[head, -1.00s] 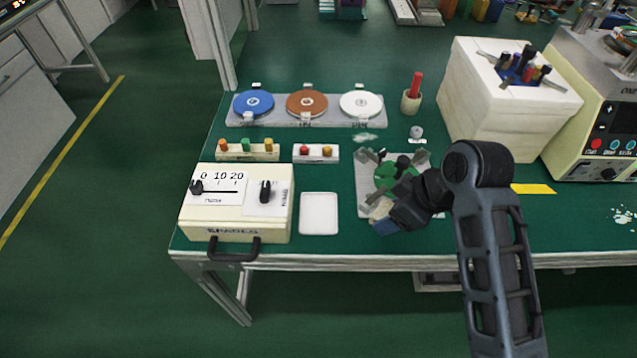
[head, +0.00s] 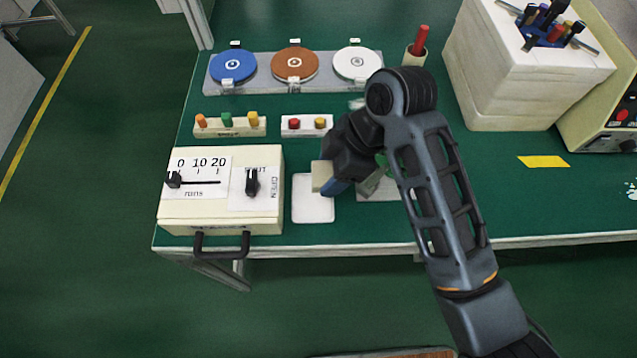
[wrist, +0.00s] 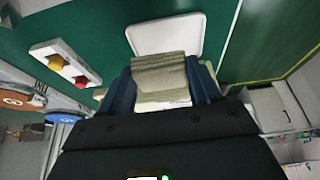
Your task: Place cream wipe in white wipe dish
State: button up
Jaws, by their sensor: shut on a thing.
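The cream wipe (wrist: 160,75) is a folded cloth pinched between the two blue fingers of my gripper (wrist: 163,90). In the head view the wipe (head: 321,176) shows at the tip of my gripper (head: 333,182), over the upper right part of the white wipe dish (head: 312,208). The dish is a shallow white square tray on the green bench, and it also shows in the wrist view (wrist: 185,35), just beyond the wipe. The wipe looks held above the dish; the exact gap cannot be told. My arm hides part of the area to the right.
A cream box (head: 222,212) with a slider, a knob and a black front handle stands left of the dish. A small block with red and yellow buttons (head: 306,126) lies behind it. Three discs on a grey rack (head: 294,88) are farther back.

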aim_at(320, 179)
jog(key=shift+s+a+f, duration=0.3)
jog(key=shift+a+f, duration=0.1)
jog(key=shift+a, duration=0.2)
jog(key=shift+s+a+f, duration=0.25)
jog(key=shift+a+f, duration=0.15)
jog(key=shift+a, duration=0.15)
jog(key=shift+f+p, duration=0.35)
jog(key=shift+f, duration=1.65)
jog(key=shift+f, duration=0.2)
jog(key=o, duration=0.7)
jog(key=shift+r, duration=0.1)
jog(key=shift+o, duration=0.2)
jog(key=b+v, duration=0.1)
jog(key=v, duration=1.1)
jog(key=shift+r, duration=0.1)
